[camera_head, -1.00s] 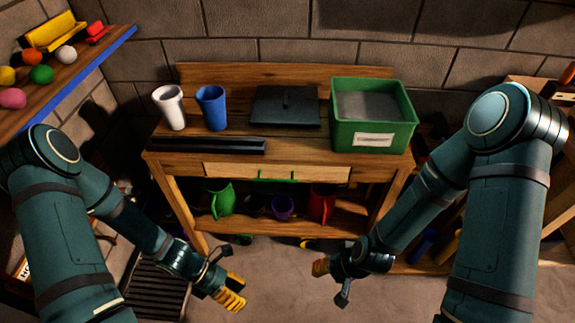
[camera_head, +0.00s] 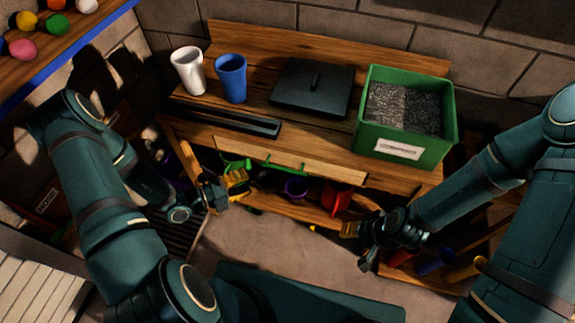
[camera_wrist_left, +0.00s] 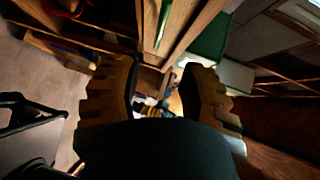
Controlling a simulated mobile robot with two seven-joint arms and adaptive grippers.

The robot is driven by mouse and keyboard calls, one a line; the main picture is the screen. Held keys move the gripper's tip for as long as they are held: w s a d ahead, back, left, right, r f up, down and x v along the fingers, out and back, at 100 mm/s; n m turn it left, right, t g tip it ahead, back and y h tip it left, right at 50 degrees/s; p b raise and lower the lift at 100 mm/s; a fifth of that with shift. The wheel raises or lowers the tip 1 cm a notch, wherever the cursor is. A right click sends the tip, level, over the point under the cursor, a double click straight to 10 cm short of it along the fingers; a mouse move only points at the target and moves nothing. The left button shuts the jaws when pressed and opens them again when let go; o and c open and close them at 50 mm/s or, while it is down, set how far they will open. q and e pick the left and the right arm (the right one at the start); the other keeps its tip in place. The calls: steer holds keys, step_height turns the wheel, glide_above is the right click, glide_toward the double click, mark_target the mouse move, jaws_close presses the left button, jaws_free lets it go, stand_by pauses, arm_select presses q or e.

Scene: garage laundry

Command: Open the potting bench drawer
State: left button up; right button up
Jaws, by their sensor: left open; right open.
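The potting bench (camera_head: 330,140) stands against the back wall. Its drawer has a pale wood front (camera_head: 335,173) with a green handle (camera_head: 285,167), and looks shut, flush under the bench top. My left gripper (camera_head: 236,186) is open, below and left of the handle, near the left end of the drawer front. Its yellow fingers also show apart and empty in the left wrist view (camera_wrist_left: 155,95). My right gripper (camera_head: 355,245) is open and empty, low in front of the bench's right side.
On the bench top are a white cup (camera_head: 187,72), a blue cup (camera_head: 231,79), a black tray (camera_head: 225,118), a dark flat lid (camera_head: 312,88) and a green bin (camera_head: 408,137). Mugs, including a red one (camera_head: 335,198), stand on the lower shelf. A ball shelf (camera_head: 70,45) is upper left.

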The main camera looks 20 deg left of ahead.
mark_target(284, 170)
arm_select(q)
steer(key=b+x, duration=0.1)
steer(key=x, duration=1.2)
steer(key=shift+s+b, duration=0.1)
steer(key=shift+b, duration=0.3)
steer(key=shift+c, duration=0.4)
jaws_close()
